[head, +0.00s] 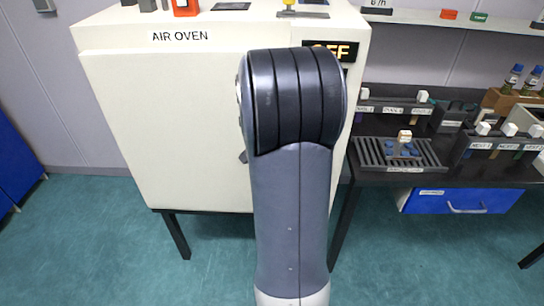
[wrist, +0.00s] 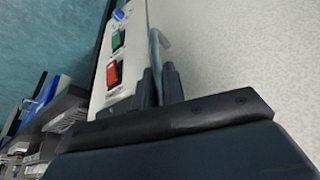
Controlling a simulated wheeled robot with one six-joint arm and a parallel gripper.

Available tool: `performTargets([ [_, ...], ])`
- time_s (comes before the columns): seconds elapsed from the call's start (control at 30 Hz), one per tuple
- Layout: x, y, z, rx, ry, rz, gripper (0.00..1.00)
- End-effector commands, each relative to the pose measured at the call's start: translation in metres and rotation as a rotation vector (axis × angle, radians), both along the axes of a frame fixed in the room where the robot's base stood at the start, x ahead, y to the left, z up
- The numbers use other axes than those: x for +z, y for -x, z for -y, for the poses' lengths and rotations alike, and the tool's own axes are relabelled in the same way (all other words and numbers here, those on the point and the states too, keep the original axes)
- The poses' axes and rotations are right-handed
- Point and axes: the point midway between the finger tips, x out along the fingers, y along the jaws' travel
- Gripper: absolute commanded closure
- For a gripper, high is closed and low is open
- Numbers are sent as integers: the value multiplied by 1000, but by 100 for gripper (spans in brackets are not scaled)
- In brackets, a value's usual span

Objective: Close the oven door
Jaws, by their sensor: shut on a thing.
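The air oven (head: 225,22) is a cream cabinet on dark legs. Its door (head: 165,120) covers the front and looks closed or nearly so; my arm hides its right side, so I cannot tell whether a gap remains. In the wrist view the pale door face (wrist: 245,60) fills the right side. My gripper (wrist: 160,82) is shut on the grey door handle (wrist: 161,42), beside the door's edge. My gripper is hidden behind my arm in the head view.
The oven's control panel (wrist: 117,60), with green and red switches, is left of my fingers in the wrist view. An OFF display (head: 331,50) shows at the oven's upper right. A black bench (head: 440,176) with racks stands right of the oven. The floor in front is clear.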

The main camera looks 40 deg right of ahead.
Motion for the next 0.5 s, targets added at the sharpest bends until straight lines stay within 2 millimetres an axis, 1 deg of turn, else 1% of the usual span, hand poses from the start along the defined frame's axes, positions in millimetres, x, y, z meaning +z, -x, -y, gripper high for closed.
performTargets([
  [0.03, 4, -4, 4, 1, 12, 15, 100],
  [0.17, 4, -4, 4, 2, 13, 17, 100],
  [0.2, 4, -4, 4, 1, 14, 17, 89],
  [0.47, 3, -3, 3, 2, 9, 12, 68],
  [0.5, 3, -3, 2, 2, 9, 12, 67],
])
